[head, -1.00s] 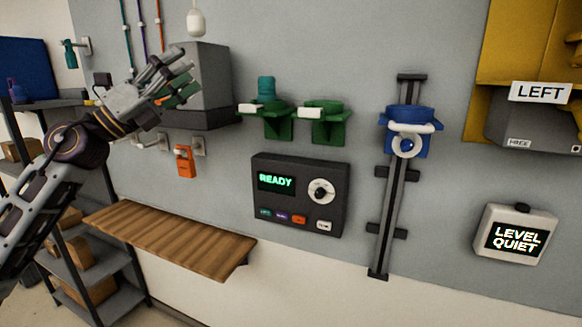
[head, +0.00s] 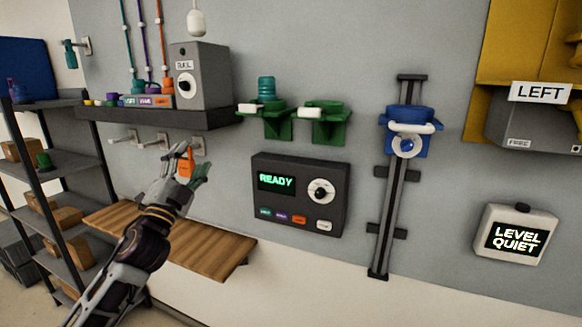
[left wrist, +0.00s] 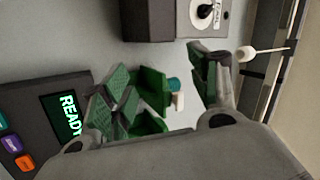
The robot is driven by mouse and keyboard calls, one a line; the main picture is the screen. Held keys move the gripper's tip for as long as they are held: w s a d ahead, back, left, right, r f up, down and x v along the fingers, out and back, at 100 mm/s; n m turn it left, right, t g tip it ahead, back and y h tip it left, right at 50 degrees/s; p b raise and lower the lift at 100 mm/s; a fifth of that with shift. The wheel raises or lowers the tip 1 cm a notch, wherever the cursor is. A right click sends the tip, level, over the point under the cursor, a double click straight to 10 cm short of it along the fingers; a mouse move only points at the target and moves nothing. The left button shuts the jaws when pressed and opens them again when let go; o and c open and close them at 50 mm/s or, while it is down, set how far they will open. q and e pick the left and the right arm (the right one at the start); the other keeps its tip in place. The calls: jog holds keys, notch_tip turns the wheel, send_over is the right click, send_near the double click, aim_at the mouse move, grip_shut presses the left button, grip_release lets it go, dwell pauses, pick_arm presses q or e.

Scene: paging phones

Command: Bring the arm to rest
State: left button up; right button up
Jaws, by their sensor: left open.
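My left gripper (head: 188,166) is in the head view, in front of the wall above the wooden shelf. It is open, and nothing shows between its green-padded fingers. In the left wrist view its fingers (left wrist: 165,88) stand wide apart, with the green wall holders (left wrist: 152,92) seen beyond them. My left arm comes up from the lower left and covers part of the wooden shelf (head: 215,252). My right gripper is in neither view.
A dark shelf (head: 200,120) carries a grey box (head: 200,75) with a dial. An orange tag (head: 186,162) hangs behind my gripper. A control panel (head: 300,195) reads READY. A blue holder (head: 408,118) sits on a rail. A shelving rack (head: 60,160) stands left.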

pick_arm(q)
jog(key=s+a+f+n+g+y, duration=0.1)
jog(key=s+f+n+g+y, duration=0.2)
jog(key=f, duration=0.7)
jog(key=s+f+n+g+y, duration=0.15)
jog(key=f+n+g, duration=0.25)
jog(key=f, duration=0.7)
jog(key=s+a+f+n+g+y, duration=0.1)
jog(key=s+f+n+g+y, duration=0.2)
jog(key=f, duration=0.7)
jog(key=s+d+f+n+g+h, duration=0.2)
jog(key=s+f+g, duration=0.3)
jog(key=s+f, duration=0.55)
jog(key=s+d+f+n+g+h, duration=0.25)
jog(key=s+f+g, duration=0.4)
jog(key=s, duration=0.75)
notch_tip(320, 180, down, 35)
jog(key=s+m+y, duration=0.1)
jog(key=s, duration=0.2)
jog(key=s+a+f, duration=0.2)
jog(key=s+f, duration=0.7)
jog(key=s, duration=0.2)
jog(key=s+a+f+g, duration=0.1)
jog(key=s+f, duration=0.9)
jog(key=shift+s+a+f+b, duration=0.3)
jog(key=shift+s+a, duration=0.05)
